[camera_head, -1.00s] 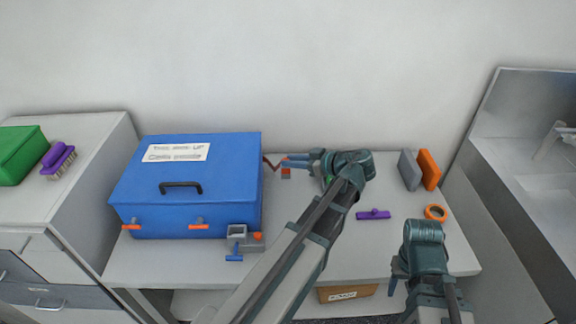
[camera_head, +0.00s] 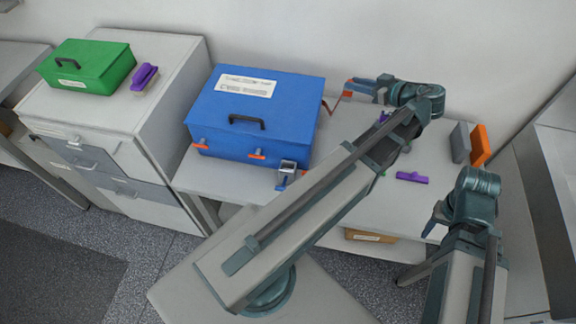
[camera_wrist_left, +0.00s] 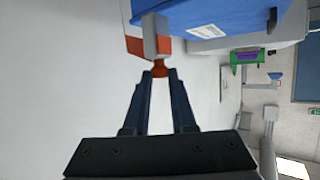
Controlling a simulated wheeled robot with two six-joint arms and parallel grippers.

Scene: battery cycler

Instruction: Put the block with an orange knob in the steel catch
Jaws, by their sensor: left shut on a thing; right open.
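My left gripper (camera_head: 350,86) is beside the right side of the blue case (camera_head: 255,105), near its back corner. In the left wrist view its fingertips (camera_wrist_left: 160,74) are shut on an orange knob (camera_wrist_left: 160,67). A grey block (camera_wrist_left: 155,35) shows directly beyond the knob, with orange-red parts on both sides. In the head view only a small orange piece (camera_head: 348,94) of it shows under the fingers. The grey steel catch (camera_head: 289,167) with a blue lever (camera_head: 281,185) stands at the case's front right corner, partly hidden by my left arm. My right gripper (camera_head: 432,226) is open and empty near the table's front.
A purple piece (camera_head: 412,177) lies on the table, with grey (camera_head: 460,143) and orange (camera_head: 479,146) slabs standing at the right. A green case (camera_head: 88,66) and purple brush (camera_head: 144,77) are on the left cabinet. My left arm spans the table's middle.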

